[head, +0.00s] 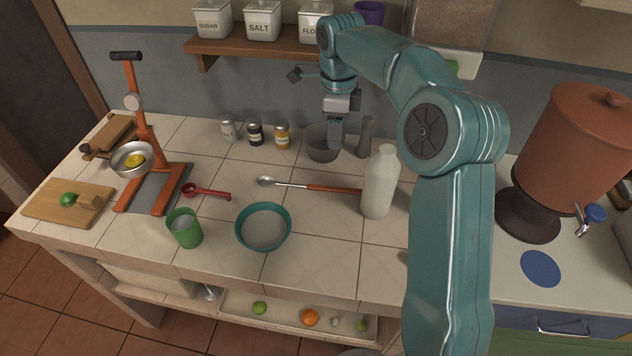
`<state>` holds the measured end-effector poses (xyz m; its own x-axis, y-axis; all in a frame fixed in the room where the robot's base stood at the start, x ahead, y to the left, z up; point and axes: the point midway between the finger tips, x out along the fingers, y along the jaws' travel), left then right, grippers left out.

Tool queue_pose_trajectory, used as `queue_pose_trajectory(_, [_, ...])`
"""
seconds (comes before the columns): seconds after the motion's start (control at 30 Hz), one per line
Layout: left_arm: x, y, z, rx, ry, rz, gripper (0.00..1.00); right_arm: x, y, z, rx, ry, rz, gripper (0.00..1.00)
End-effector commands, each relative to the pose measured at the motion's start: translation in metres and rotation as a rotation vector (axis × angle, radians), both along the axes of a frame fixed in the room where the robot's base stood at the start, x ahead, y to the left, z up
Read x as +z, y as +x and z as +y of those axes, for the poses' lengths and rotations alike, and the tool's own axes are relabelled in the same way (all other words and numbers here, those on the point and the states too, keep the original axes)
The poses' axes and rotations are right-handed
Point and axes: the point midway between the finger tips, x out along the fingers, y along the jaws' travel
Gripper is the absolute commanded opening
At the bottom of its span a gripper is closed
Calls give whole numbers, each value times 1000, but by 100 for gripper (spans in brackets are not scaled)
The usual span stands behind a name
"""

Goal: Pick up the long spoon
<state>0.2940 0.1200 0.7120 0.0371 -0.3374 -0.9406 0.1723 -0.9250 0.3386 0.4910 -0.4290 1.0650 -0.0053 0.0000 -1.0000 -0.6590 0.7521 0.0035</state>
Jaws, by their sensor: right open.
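The long spoon (335,188) lies flat on the tiled counter, with a metal bowl end to the left and an orange-brown handle to the right. The handle's right end meets or passes behind a white bottle (379,183). My right gripper (335,136) points down above the back of the counter, in front of or over a grey mortar (321,147). It is open, holds nothing that I can see, and is behind the spoon, apart from it. My left gripper is not in view.
A grey pestle (364,137) stands beside the mortar. A teal bowl (263,227), green cup (184,228) and red measuring spoon (206,191) are in front and left. Small jars (255,133) stand at the back. A shelf (262,43) hangs above. A brown dispenser (573,145) stands right.

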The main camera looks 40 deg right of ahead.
Motion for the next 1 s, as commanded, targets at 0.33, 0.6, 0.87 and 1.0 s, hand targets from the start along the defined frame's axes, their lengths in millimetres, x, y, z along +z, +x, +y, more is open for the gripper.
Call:
queue_pose_trajectory(0.33, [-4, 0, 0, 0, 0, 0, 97, -78, -6, 5, -1, 2, 4, 47])
queue_pose_trajectory(0.6, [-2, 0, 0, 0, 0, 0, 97, -105, -5, 5, -2, 1, 1, 47])
queue_pose_trajectory(0.87, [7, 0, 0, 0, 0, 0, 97, -143, -6, 11, -1, 1, 3, 47])
queue_pose_trajectory(1.0, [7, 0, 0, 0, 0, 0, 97, -155, -5, 10, -2, 1, 1, 47])
